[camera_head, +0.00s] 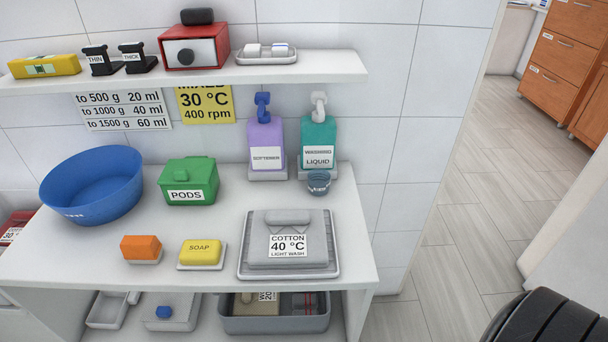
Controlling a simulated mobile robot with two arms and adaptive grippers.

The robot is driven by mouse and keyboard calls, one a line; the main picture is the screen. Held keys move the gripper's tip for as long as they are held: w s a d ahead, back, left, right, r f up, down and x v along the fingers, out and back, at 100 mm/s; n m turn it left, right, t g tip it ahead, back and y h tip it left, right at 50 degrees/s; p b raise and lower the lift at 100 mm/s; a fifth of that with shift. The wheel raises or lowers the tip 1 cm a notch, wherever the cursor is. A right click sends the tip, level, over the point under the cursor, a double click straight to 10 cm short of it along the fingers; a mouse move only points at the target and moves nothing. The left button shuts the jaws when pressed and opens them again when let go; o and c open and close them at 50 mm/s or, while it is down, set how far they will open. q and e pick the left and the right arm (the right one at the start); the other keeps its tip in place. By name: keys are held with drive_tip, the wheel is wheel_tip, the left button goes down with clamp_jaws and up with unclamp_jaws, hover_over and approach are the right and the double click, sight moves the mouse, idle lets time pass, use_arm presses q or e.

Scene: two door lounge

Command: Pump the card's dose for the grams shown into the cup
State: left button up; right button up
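The dose card (122,110) on the wall reads to 500 g 20 ml, to 1000 g 40 ml, to 1500 g 60 ml. A teal washing liquid bottle (318,135) with a light grey pump head stands upright at the back of the counter. A purple softener bottle (265,135) with a blue pump head stands left of it. A small bluish clear cup (318,182) stands just in front of the teal bottle; its contents are unclear. A blue basin (92,185) stands at the left, its small front marking unreadable. No gram reading is legible. Neither gripper is visible.
The counter (215,225) also holds a green PODS box (188,182), orange block (141,248), yellow soap (201,253) and a grey tray (334,265) with folded cotton labelled 40 °C. A laden shelf (330,68) overhangs the back. Open floor (480,230) lies right.

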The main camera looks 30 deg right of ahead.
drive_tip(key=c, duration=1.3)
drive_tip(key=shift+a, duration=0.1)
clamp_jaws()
